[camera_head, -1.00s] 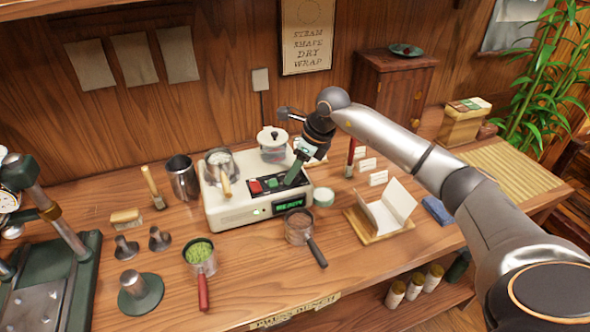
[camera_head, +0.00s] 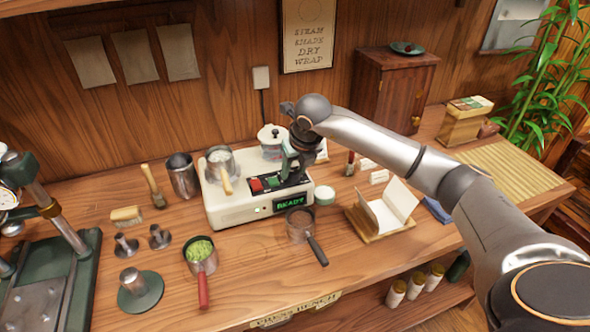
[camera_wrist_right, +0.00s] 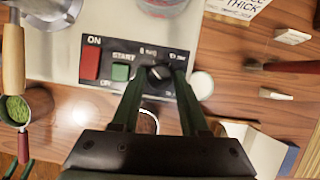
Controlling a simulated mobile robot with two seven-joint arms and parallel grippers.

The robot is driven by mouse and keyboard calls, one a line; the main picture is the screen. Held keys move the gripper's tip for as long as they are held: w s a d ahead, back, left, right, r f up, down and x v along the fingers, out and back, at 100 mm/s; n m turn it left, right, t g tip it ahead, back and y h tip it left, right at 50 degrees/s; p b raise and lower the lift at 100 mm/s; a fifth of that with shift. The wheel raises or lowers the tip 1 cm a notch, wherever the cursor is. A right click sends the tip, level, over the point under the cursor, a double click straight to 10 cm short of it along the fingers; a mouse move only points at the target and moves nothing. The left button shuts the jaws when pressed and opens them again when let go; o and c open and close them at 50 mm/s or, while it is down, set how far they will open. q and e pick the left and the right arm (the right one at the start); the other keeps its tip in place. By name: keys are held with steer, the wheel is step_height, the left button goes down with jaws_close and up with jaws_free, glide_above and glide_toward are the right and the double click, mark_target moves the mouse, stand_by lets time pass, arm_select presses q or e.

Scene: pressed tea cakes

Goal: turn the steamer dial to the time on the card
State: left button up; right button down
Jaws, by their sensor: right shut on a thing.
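The cream steamer (camera_head: 235,207) stands on the bench. Its front display (camera_head: 290,203) glows green and appears to read READY. The black dial (camera_wrist_right: 158,73) is at the right of the dark control panel, beside the green START button (camera_wrist_right: 121,73) and red switch (camera_wrist_right: 90,63). My right gripper (camera_head: 291,172) points down over the panel and is shut on the dial, one green finger on each side. The dial's markings are too small to read. A white card (camera_wrist_right: 243,8) behind the steamer shows the word THICK; its other text is cut off. My left gripper is not in view.
A metal pot (camera_head: 221,162) sits on the steamer's left. Small cards stand to the right.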

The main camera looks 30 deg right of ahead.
steer(key=shift+a+m+h+b, duration=0.1)
steer(key=shift+m+h+b, duration=0.45)
steer(key=shift+m, duration=1.25)
steer(key=shift+h, duration=0.25)
steer(key=shift+c, duration=2.1)
jaws_free()
